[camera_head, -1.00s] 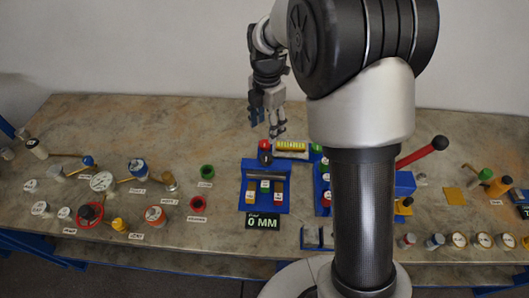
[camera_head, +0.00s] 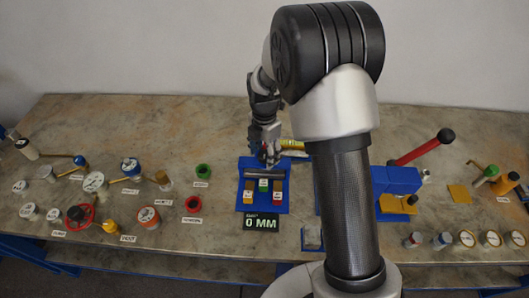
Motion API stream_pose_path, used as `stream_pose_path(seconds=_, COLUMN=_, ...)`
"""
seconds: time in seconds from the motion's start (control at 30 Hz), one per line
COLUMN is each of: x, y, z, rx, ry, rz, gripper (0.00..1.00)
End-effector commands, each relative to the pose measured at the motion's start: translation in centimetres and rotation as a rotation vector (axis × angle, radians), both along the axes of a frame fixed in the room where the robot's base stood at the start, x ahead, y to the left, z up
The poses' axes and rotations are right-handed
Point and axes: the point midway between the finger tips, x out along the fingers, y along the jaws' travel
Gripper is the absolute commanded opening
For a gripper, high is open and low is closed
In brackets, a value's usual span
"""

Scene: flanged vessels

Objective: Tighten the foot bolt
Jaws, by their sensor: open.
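A blue fixture (camera_head: 242,200) stands at the middle of the bench behind a black "0 MM" display (camera_head: 261,223). It carries a grey horizontal cylinder (camera_head: 264,174) and small brown, green-labelled and red-labelled blocks in front. I cannot tell which part is the foot bolt; no bolt is clear at this size. My gripper (camera_head: 269,160) points down over the back of the fixture, just behind the cylinder. It is open, with nothing seen between its fingers. Whether it touches the fixture cannot be told. The gripper hides the fixture's back middle.
My arm covers the area right of the fixture. A blue press-like stand (camera_head: 400,181) with a red lever (camera_head: 414,153) is beyond it. The bench back left is clear.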

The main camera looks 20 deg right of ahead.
Motion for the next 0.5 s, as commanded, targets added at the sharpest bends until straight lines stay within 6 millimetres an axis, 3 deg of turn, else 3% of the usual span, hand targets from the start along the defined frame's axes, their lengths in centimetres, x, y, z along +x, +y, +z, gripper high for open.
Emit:
stream_pose_path(seconds=0.1, x=0.00, y=0.00, z=0.03, rx=0.000, ry=0.000, rz=0.000, gripper=0.55)
stream_pose_path(seconds=0.5, x=0.00, y=0.00, z=0.05, rx=0.000, ry=0.000, rz=0.000, gripper=0.29)
